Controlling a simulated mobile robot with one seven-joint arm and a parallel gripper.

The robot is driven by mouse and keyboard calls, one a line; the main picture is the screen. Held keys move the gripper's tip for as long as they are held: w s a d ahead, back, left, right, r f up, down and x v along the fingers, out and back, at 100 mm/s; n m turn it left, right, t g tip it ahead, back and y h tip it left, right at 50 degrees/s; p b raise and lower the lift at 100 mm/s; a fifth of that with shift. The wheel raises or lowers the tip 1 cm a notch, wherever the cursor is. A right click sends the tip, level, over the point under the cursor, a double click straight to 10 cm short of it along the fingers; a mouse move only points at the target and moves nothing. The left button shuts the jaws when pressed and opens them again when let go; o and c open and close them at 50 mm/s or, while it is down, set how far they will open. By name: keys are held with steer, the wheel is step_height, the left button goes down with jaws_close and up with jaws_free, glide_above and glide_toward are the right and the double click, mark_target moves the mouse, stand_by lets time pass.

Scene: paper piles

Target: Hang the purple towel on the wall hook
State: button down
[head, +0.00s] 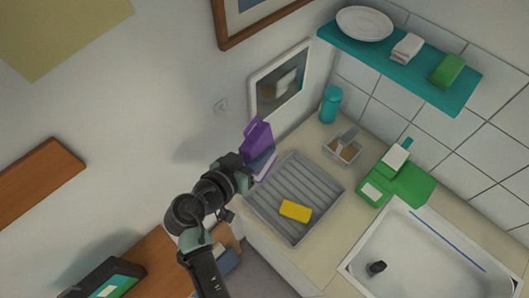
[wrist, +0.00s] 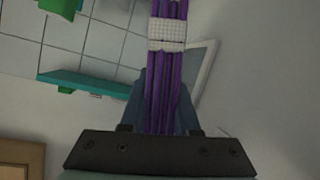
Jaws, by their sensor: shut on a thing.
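The purple towel (head: 257,138) is held up above the left part of the counter, near the wall. It has a pale band, which also shows on the towel in the wrist view (wrist: 166,80). My gripper (head: 246,168) is shut on the towel, and the folds run between its fingers in the wrist view. A small wall hook (head: 221,106) is on the bare wall, up and to the left of the towel in the head view. The towel is apart from the hook. The hook cannot be made out clearly in the wrist view.
A grey drying tray (head: 272,205) with a yellow sponge (head: 295,211) lies below the towel. A white-framed picture (head: 280,82) hangs right of the hook. A teal shelf (head: 400,65) holds a plate, a white cloth and a green block. The wall around the hook is clear.

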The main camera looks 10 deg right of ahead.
steer(key=shift+w+a+f+b, duration=0.25)
steer(key=shift+w+a+b, duration=0.6)
steer(key=shift+w, duration=0.25)
steer(key=shift+w+a+f+b, duration=0.3)
steer(key=shift+w+a+b, duration=0.4)
steer(key=shift+w+b, duration=0.3)
steer(key=shift+w+a+f+b, duration=0.25)
steer(key=shift+w+a+b, duration=0.55)
steer(key=shift+w, duration=0.35)
steer(key=c, duration=0.6)
jaws_free()
steer(key=shift+o, duration=0.2)
steer(key=shift+a, duration=0.15)
